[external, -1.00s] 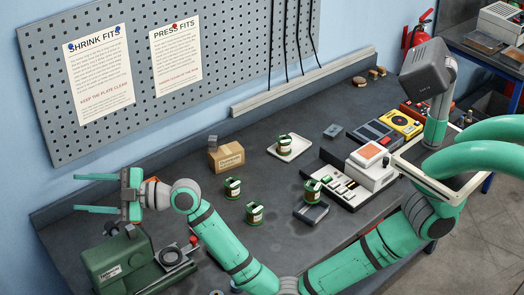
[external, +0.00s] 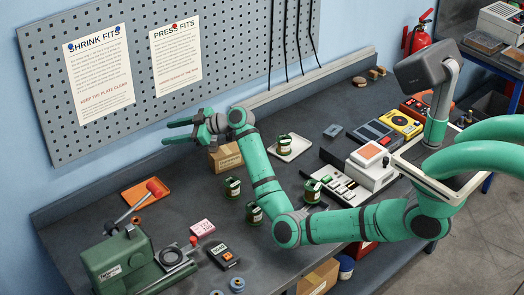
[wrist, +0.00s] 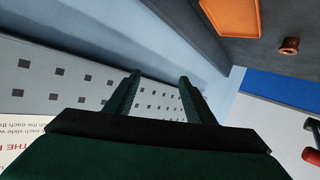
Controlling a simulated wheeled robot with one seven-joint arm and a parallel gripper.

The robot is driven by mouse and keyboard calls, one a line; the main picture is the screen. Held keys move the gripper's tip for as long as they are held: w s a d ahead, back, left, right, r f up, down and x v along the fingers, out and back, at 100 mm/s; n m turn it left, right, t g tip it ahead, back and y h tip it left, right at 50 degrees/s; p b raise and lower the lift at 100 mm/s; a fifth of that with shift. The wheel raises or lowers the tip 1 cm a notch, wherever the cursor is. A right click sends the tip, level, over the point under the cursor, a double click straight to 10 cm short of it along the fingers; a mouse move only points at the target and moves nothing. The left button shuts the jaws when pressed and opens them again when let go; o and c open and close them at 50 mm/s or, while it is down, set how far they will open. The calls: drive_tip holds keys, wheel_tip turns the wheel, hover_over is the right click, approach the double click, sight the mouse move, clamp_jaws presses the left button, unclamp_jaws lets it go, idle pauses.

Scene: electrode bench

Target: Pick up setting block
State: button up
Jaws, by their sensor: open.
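No block in view is clearly marked as the setting block. A small dark grey block (external: 333,131) lies flat on the bench, right of the white tray. Another small grey block, seen earlier on the cardboard box (external: 226,157), is now hidden behind my gripper or wrist. My gripper (external: 167,132) is open and empty, its green fingers pointing left, in front of the wall above the left part of the bench. In the wrist view my fingers (wrist: 160,79) stand apart with only wall and pegboard between them; neither block shows there.
Several green-and-white jars (external: 254,213) stand mid-bench, one on a white tray (external: 301,147). A green press (external: 118,262), an orange tray (external: 145,193) and a tester (external: 223,255) occupy the left end. Instruments (external: 371,166) stand to the right.

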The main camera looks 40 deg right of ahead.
sight(215, 138)
drive_tip(key=shift+m+g+y, duration=0.4)
drive_tip(key=shift+m+g, duration=0.3)
drive_tip(key=shift+m, duration=0.1)
drive_tip(key=d+f, duration=0.2)
drive_tip(key=d, duration=0.2)
drive_tip(key=s+d+f, duration=0.1)
drive_tip(key=d+f, duration=0.2)
drive_tip(key=d, duration=0.2)
drive_tip(key=s+d+f, duration=0.1)
drive_tip(key=d+f, duration=0.1)
drive_tip(key=d, duration=0.3)
drive_tip(key=shift+d+f, duration=0.25)
drive_tip(key=shift+f, duration=0.05)
drive_tip(key=shift+s+d+f, duration=0.2)
drive_tip(key=shift+s+d, duration=0.05)
drive_tip(key=shift+s, duration=0.05)
drive_tip(key=shift+a+f, duration=0.1)
drive_tip(key=shift+a, duration=0.05)
drive_tip(key=shift+x, duration=2.25)
drive_tip(key=shift+c, duration=0.7)
clamp_jaws()
